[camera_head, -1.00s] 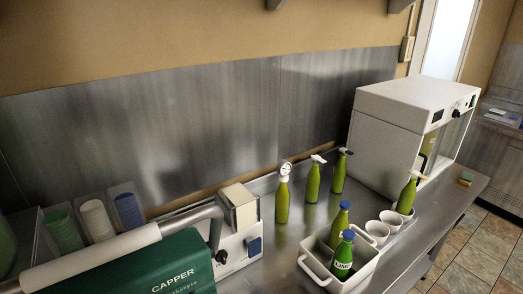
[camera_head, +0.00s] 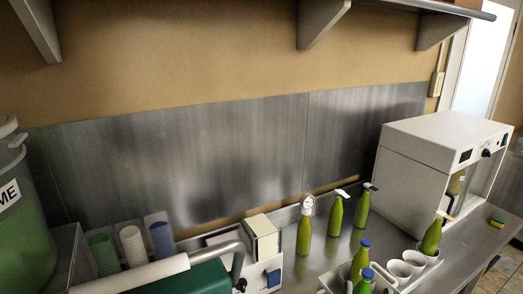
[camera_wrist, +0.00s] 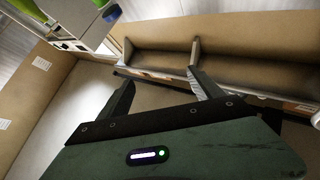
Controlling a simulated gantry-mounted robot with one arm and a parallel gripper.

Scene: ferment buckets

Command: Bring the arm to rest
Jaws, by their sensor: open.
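My gripper (camera_wrist: 160,80) shows in the wrist view with its two dark fingers spread apart. Nothing is between them. Its dark green palm fills the bottom of that view. Beyond the fingers is a brown, shelf-like structure (camera_wrist: 160,63) with an upright divider. The fingers overlap it in the picture, and I cannot tell how far away it is. I cannot make out my gripper in the head view.
The steel bench holds green bottles (camera_head: 305,236), a white tub (camera_head: 330,286), white cups (camera_head: 399,268) and a white cabinet (camera_head: 415,165). A large bucket (camera_head: 25,230) stands far left. Shelf brackets (camera_head: 322,22) project above.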

